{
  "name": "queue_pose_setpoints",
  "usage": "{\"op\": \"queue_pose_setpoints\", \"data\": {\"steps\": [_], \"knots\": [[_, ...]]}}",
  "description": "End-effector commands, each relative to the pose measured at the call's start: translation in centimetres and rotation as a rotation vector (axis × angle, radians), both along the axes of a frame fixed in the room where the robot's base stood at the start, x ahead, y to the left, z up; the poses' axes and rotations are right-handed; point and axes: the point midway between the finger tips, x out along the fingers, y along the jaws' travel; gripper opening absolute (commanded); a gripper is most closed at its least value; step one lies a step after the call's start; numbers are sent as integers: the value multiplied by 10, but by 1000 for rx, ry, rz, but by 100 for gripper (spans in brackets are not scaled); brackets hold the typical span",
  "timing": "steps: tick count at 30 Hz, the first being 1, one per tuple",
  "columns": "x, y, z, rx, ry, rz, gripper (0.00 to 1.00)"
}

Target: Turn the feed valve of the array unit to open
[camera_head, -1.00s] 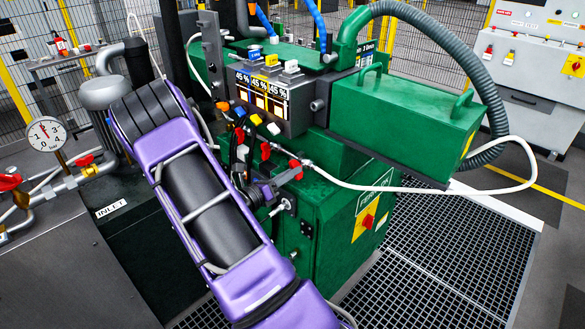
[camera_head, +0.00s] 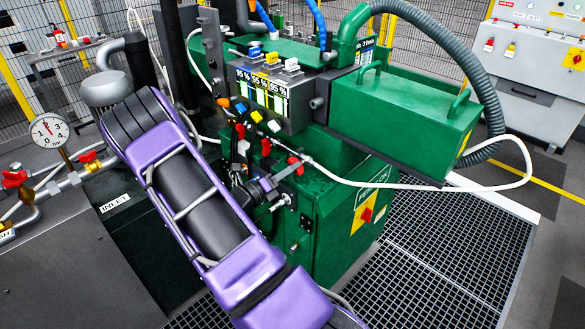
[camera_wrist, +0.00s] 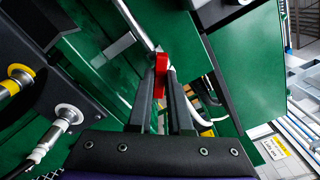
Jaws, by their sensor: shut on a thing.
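The array unit is a green machine (camera_head: 385,115) with a screen panel (camera_head: 262,92) that reads 95 % in each of its three fields. The feed valve has a small red handle (camera_head: 297,166) on a pale pipe at the unit's front; the handle also shows in the wrist view (camera_wrist: 161,72). My gripper (camera_head: 283,180) is at this handle. In the wrist view, the dark fingers (camera_wrist: 163,84) are shut on the red handle, one on each side. The fingers hide part of the handle and the valve body.
Other coloured fittings (camera_head: 240,108) sit just left of the valve. A white hose (camera_head: 430,188) loops out to the right. A pressure gauge (camera_head: 49,132) and red-handled valves (camera_head: 14,178) stand at the left. Floor grating (camera_head: 440,250) lies clear at the right.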

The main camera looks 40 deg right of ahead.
Motion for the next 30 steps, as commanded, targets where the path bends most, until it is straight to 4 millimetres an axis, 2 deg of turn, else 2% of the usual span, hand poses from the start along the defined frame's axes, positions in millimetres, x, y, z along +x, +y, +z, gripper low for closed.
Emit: {"op": "queue_pose_setpoints", "data": {"steps": [3, 7, 20, 29, 30], "knots": [[0, 1, -1, -10, 146, 1, 0], [0, 1, -1, -19, 257, 1, 0], [0, 1, -1, -24, 331, 1, 0], [0, 1, -1, -49, 649, 1, 0], [0, 0, -1, -49, 656, 0, 21]]}}
